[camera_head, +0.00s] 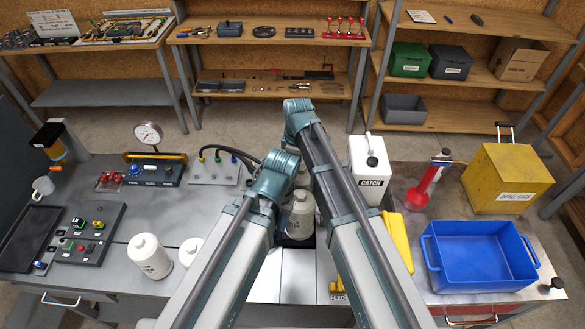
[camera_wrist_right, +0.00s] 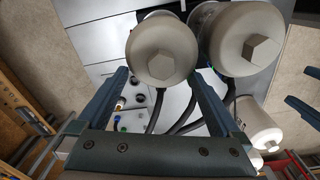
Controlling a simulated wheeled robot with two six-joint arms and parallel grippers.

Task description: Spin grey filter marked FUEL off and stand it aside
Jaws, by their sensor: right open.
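Two grey canister filters with hexagonal ends show close up in the right wrist view, the left one (camera_wrist_right: 160,50) and the right one (camera_wrist_right: 242,38). No FUEL marking can be read on either. My right gripper (camera_wrist_right: 160,76) is open, its fingers on either side of the left filter's near edge; contact cannot be told. In the head view a pale filter (camera_head: 300,217) stands partly hidden between my arms, its label unreadable. Dark bars at the right edge of the right wrist view may be my left gripper (camera_wrist_right: 306,95); its jaw state is unclear. My arms hide both grippers in the head view.
Two pale filters (camera_head: 150,257) (camera_head: 190,250) stand on the left bench. A gauge stand (camera_head: 155,167), hose plate (camera_head: 213,168), white jug (camera_head: 369,165), red-handled tool (camera_head: 425,185), blue bin (camera_head: 480,256) and yellow box (camera_head: 507,178) surround my arms. Black hoses (camera_wrist_right: 185,115) run below the filters.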

